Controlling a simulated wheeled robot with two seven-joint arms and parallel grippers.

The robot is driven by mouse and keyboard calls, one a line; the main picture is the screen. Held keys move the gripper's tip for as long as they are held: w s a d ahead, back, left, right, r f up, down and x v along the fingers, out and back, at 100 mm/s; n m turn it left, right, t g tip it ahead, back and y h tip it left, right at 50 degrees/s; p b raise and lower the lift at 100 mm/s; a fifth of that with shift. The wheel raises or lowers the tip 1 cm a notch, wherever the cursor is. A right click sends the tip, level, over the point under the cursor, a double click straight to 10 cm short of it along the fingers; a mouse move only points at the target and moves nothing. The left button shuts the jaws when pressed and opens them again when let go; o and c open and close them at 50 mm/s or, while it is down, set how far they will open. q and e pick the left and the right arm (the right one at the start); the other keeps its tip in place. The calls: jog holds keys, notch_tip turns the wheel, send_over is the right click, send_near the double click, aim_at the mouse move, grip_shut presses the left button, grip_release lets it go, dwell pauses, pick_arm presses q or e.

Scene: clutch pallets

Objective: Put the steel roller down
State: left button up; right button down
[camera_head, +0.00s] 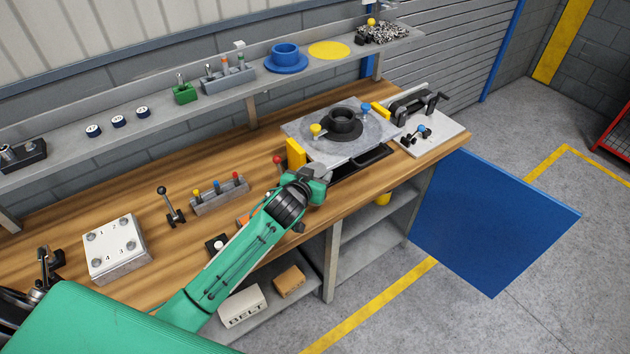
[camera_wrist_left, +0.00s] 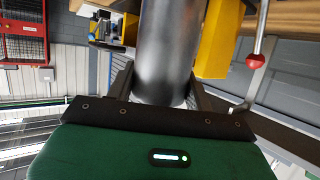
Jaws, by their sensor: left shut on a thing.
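My left gripper (camera_head: 318,188) is over the front edge of the wooden bench, just in front of a yellow block (camera_head: 295,153). In the left wrist view, the steel roller (camera_wrist_left: 166,48), a smooth grey cylinder, stands between the two dark fingers of this gripper (camera_wrist_left: 162,92), which is shut on it. The yellow block (camera_wrist_left: 219,38) shows close beside the roller there; I cannot tell whether they touch. In the head view the roller is mostly hidden by the gripper and wrist. My right gripper is not in view.
A grey plate (camera_head: 348,150) with a black hub (camera_head: 346,122) lies behind the gripper. A red-knobbed lever (camera_head: 278,160) stands just left of it; its red ball (camera_wrist_left: 255,61) shows close in the wrist view. A grey block with coloured knobs (camera_head: 218,195) stands further left. Bare wood (camera_head: 140,185) shows at left.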

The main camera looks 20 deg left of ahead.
pick_arm(q)
notch_tip(320, 180, down, 3)
jog(key=shift+r+p, duration=0.1)
jog(key=shift+p, duration=0.3)
jog(key=shift+f, duration=0.55)
jog(key=o, duration=1.4)
jog(key=shift+f, duration=0.15)
jog(key=shift+s+r, duration=0.2)
jog(key=shift+s, duration=0.35)
jog(key=b+v, duration=0.3)
jog(key=v, duration=0.8)
jog(key=shift+r, duration=0.15)
